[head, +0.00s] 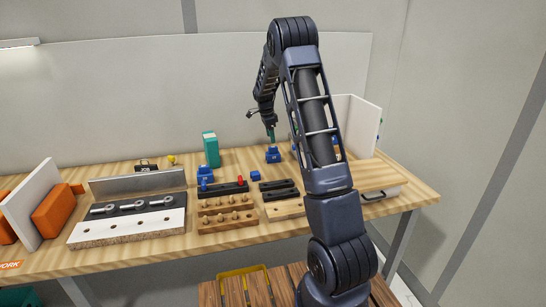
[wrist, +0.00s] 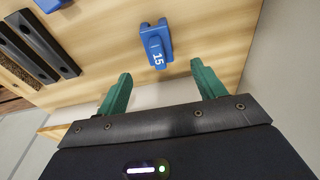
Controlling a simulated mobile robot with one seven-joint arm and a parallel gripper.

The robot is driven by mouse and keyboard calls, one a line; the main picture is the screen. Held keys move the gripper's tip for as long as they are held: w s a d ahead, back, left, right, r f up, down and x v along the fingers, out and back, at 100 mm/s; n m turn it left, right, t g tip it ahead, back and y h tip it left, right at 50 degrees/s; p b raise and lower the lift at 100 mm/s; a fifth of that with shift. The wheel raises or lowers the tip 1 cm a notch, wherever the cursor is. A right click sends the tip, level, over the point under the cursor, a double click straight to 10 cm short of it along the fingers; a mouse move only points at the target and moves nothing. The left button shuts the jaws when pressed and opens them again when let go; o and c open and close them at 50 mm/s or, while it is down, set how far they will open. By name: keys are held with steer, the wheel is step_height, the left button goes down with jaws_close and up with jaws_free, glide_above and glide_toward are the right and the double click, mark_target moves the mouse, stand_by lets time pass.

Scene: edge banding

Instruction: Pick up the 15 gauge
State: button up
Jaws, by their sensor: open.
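The 15 gauge is a small blue block with a white "15" on it (wrist: 157,47), standing on the wooden table in the wrist view. In the head view a blue block that appears to be it (head: 273,154) sits just below my gripper (head: 271,134). In the wrist view my gripper (wrist: 160,92) shows two green fingers spread wide with nothing between them. The gauge lies ahead of the fingertips, roughly centred between them, and apart from both. The number on it cannot be read in the head view.
Another blue block (wrist: 50,4) is at the top left of the wrist view, near black bars (wrist: 40,50). In the head view, more blue blocks (head: 205,174), a teal block (head: 211,149) and a wooden peg rack (head: 228,218) stand left of my arm. A white panel (head: 358,125) stands at the right.

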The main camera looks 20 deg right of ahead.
mark_target(273, 153)
steer(key=f, duration=0.3)
steer(key=d+f, duration=0.1)
steer(key=f, duration=0.6)
steer(key=shift+s+d+f, duration=0.15)
steer(key=shift+d+f, duration=0.1)
steer(key=shift+f, duration=0.15)
steer(key=c, duration=1.1)
steer(key=shift+r, duration=0.1)
steer(key=shift+c, duration=0.2)
